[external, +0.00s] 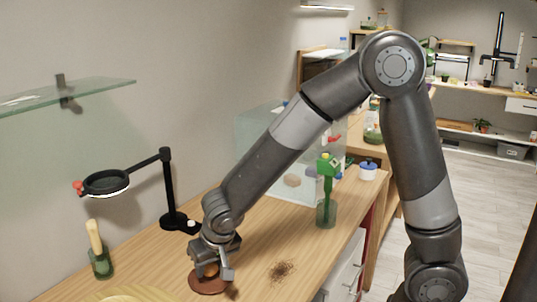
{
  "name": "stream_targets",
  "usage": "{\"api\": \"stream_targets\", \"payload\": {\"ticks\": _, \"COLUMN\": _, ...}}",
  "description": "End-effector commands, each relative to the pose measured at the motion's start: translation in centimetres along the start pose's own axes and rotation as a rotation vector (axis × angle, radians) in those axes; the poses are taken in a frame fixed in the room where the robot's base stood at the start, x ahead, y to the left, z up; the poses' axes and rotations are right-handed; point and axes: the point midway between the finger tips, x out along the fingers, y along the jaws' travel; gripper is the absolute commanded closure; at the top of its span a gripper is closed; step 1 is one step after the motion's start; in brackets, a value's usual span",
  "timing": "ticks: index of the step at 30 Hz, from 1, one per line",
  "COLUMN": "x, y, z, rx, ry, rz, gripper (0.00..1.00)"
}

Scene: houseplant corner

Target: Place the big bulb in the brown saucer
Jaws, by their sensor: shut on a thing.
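The big bulb (211,269) is a tan, rounded thing, partly hidden between the fingers of my gripper (212,274). My gripper points down and is shut on the bulb. The brown saucer (205,289) is a flat reddish-brown dish on the wooden bench, directly below my gripper. The bulb is over the saucer or within its rim; I cannot tell whether it touches the dish. The fingers hide part of the saucer.
A dark crumbly patch (282,271) lies on the bench right of the saucer. A black magnifier lamp (168,190) and a small green jar (101,264) stand to the left. A glass tank (262,130) is behind.

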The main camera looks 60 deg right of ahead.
Motion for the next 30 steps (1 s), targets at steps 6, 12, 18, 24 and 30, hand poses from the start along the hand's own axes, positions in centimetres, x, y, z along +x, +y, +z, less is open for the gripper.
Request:
{"api": "stream_targets", "payload": {"ticks": 6, "x": 1.8, "y": 0.1, "z": 0.8, "rx": -0.001, "ry": -0.001, "rz": 0.001, "gripper": 0.84}}
{"api": "stream_targets", "payload": {"ticks": 12, "x": 1.7, "y": 0.1, "z": 0.7, "rx": 0.000, "ry": 0.000, "rz": 0.000, "gripper": 0.84}}
{"api": "stream_targets", "payload": {"ticks": 18, "x": 2.0, "y": 0.1, "z": 0.8, "rx": 0.001, "ry": 0.000, "rz": 0.000, "gripper": 0.56}}
{"api": "stream_targets", "payload": {"ticks": 24, "x": 2.0, "y": 0.1, "z": 0.8, "rx": 0.001, "ry": 0.000, "rz": 0.000, "gripper": 0.40}}
{"api": "stream_targets", "payload": {"ticks": 30, "x": 2.0, "y": 0.1, "z": 0.8, "rx": 0.000, "ry": 0.000, "rz": 0.000, "gripper": 0.40}}
